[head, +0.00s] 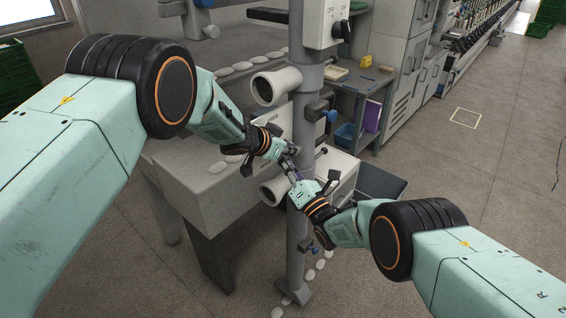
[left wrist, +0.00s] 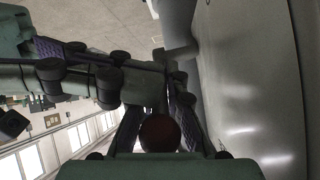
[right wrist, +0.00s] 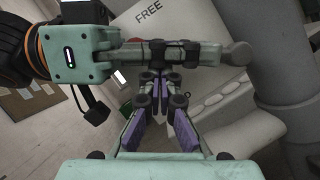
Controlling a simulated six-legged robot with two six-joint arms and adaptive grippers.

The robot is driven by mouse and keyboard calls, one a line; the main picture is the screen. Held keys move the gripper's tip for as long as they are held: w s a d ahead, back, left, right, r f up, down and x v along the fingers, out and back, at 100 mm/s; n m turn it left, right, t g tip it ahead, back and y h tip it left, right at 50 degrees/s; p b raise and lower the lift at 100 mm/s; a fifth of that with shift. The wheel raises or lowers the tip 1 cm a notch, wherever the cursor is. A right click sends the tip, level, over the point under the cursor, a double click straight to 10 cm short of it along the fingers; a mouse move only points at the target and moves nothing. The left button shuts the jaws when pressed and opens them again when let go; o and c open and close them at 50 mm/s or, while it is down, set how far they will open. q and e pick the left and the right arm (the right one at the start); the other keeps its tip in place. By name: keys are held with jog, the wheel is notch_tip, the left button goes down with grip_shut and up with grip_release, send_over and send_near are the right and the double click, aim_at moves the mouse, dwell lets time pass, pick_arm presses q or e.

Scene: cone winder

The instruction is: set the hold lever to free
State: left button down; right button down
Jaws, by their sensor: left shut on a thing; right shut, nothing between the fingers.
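A dark red-brown round knob (left wrist: 160,133) sits between the fingers of my left gripper in the left wrist view. I take it for the hold lever's knob; a sliver of red also shows behind the left gripper in the right wrist view. My left gripper (head: 291,150) is shut on it beside the grey post. The lever is mostly hidden in the head view. A white plate reading FREE (right wrist: 150,18) is behind the left gripper in the right wrist view. My right gripper (right wrist: 160,80) is shut and empty, close below the left one.
The grey post (head: 305,110) carries a switch box (head: 326,22) marked OFF and ON above the grippers. Pale round tubes (head: 276,86) stick out beside the post. A grey cabinet body lies to the left. Open floor (head: 490,200) is on the right.

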pick_arm(q)
jog(key=shift+w+r, duration=0.15)
jog(key=shift+r, duration=0.1)
